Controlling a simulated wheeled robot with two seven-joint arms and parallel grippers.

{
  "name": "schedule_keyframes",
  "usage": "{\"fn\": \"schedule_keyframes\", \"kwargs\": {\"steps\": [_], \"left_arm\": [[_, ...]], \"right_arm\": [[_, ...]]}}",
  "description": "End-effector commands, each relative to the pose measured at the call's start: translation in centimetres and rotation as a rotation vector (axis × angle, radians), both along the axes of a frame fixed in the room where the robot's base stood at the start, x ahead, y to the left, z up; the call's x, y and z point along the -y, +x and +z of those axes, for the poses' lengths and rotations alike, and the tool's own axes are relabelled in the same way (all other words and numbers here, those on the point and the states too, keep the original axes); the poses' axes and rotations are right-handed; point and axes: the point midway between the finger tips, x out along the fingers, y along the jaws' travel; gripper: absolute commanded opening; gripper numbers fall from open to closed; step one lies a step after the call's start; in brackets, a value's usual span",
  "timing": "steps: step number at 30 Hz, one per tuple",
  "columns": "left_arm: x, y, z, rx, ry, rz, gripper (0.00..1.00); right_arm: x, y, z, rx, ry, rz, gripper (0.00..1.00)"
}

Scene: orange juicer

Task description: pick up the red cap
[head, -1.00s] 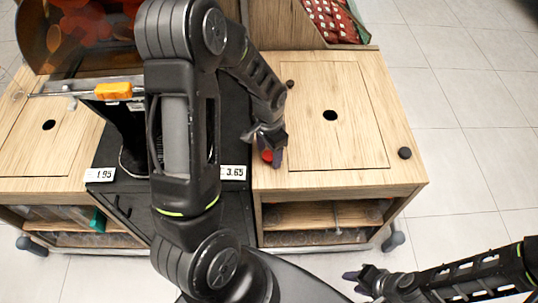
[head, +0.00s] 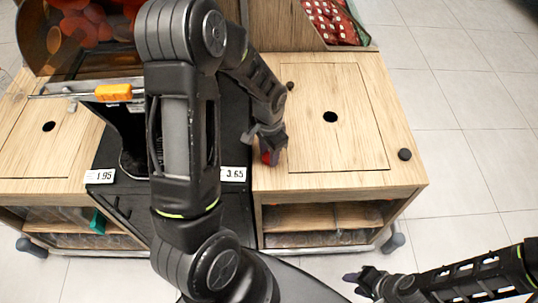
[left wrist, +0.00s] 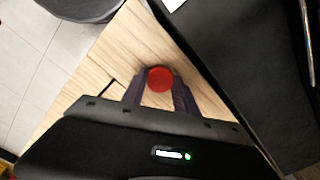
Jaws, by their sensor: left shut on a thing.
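The red cap (left wrist: 160,79) is small and round. In the left wrist view it sits between the two dark fingers of my left gripper (left wrist: 158,88), which is shut on it. In the head view the cap (head: 266,158) shows only in part, at the left edge of the wooden counter (head: 310,175), with my left gripper (head: 272,155) around it. I cannot tell whether the cap still touches the wood. My right gripper (head: 362,281) is at the lower right over the floor, far from the cap. Its fingertips are too small to tell its opening.
A black juicer stand with white price tags (head: 232,174) is directly left of the wooden counter. An orange handle (head: 113,93) shows at the left. A black knob (head: 404,154) sits on the counter's right. The counter's middle is clear around a dark hole (head: 330,116).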

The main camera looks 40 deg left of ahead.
Motion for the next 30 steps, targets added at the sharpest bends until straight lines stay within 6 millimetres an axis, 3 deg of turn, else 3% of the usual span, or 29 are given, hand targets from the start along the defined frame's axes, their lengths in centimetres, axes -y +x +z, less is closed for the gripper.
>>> {"fn": "schedule_keyframes", "kwargs": {"steps": [7,19,30], "left_arm": [[0.0,0.1,1.9,0.003,0.0,0.0,0.0],[0.0,0.1,9.1,0.004,0.001,0.0,0.0],[0.0,0.0,10.0,0.0,0.0,0.0,0.0]], "right_arm": [[0.0,0.0,-0.1,0.0,0.0,0.0,0.36],[0.0,0.0,-0.4,0.0,0.0,0.0,0.36],[0.0,0.0,-0.4,0.0,0.0,0.0,0.36]]}}
